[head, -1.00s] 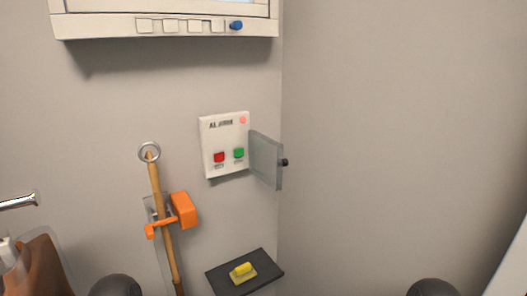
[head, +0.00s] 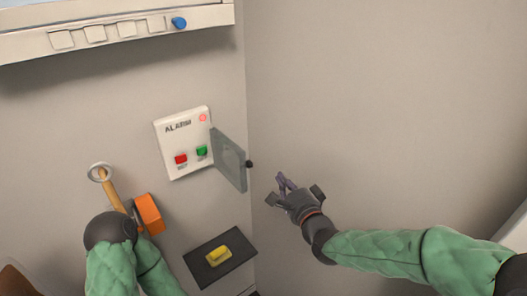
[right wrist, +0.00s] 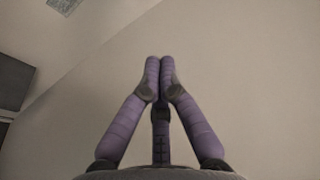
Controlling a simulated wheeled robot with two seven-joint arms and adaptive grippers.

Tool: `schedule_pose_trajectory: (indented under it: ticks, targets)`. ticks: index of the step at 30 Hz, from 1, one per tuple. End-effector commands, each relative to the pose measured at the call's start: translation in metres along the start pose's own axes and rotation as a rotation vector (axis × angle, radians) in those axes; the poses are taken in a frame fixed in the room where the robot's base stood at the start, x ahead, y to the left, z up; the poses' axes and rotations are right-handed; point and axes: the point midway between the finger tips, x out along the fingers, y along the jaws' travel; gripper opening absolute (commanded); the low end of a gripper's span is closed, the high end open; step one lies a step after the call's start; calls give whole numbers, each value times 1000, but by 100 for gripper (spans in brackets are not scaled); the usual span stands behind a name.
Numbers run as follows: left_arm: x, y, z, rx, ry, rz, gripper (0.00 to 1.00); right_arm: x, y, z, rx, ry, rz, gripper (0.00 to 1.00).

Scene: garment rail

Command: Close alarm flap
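The alarm panel (head: 183,142) is a white plate on the wall with a red button, a green button and a lit red lamp. Its clear grey flap (head: 229,160) is hinged at the panel's right edge and stands open to the right, with a dark knob (head: 250,164) on its outer edge. My right gripper (head: 281,183) is to the right of the knob and a little lower, apart from it. In the right wrist view its purple fingers (right wrist: 160,62) meet at the tips with nothing between them. My left arm shows at lower left; its gripper fingers cannot be made out.
A dark shelf (head: 203,273) with a yellow block (head: 218,254) is below the panel. A white unit (head: 115,30) juts out above. The right wall is bare.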

Motion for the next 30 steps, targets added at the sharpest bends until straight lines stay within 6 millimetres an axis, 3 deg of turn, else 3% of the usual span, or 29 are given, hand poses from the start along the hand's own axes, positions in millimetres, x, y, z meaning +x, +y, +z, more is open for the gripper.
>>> schedule_pose_trajectory:
  ticks: [2,8,26,30]
  targets:
    - [-2,1,1,0,-1,0,48,0,-8,1,13,-2,-15,0]
    - [-4,2,1,-1,-2,0,48,16,-9,1,15,-2,-16,0]
    - [-23,8,1,0,-1,0,48,102,-10,1,13,-2,-14,0]
    - [-30,10,1,0,-1,0,48,92,-11,24,13,-5,-14,0]
